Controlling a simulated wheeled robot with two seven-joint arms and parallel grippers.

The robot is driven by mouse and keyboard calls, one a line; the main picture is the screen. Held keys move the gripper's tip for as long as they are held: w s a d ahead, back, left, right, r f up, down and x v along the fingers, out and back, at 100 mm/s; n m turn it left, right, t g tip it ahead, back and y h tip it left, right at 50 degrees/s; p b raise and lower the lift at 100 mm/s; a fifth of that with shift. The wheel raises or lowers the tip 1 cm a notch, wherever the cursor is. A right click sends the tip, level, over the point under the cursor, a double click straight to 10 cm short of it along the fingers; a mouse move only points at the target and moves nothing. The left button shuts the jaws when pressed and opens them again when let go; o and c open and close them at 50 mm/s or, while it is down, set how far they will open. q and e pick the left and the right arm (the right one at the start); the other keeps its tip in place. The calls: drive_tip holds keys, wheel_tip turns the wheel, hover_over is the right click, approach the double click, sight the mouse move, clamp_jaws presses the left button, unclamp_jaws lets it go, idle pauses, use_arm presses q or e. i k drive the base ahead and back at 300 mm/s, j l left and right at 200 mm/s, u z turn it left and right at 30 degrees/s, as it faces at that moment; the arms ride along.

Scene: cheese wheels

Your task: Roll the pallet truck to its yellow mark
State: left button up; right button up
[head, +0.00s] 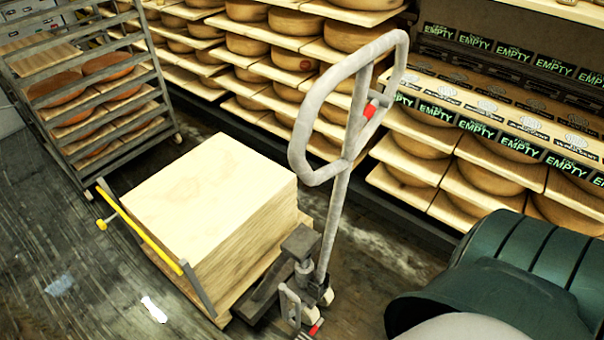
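The pallet truck (334,215) stands at the middle of the head view. Its grey loop handle rises upright and carries a small red lever (369,111). Its dark base and small wheels are on the floor at the lower middle. A stack of pale wooden boards (215,190) sits directly behind the base, and the forks are hidden. A yellow bar (140,232) on dark posts runs along the left side of the stack. I cannot make out a yellow mark on the floor. Neither of my grippers is in view.
A grey metal rack (155,75) with orange cheese wheels stands at the upper left. Shelves (270,70) of cheese wheels line the back, with "EMPTY" labels at right. A dark green ribbed shape (540,265) fills the lower right. Dark floor (70,240) lies open at left.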

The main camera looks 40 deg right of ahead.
sight(297, 299)
drive_tip(key=k+l+u, duration=0.45)
drive_tip(key=k+l, duration=1.15)
drive_tip(key=l, duration=0.15)
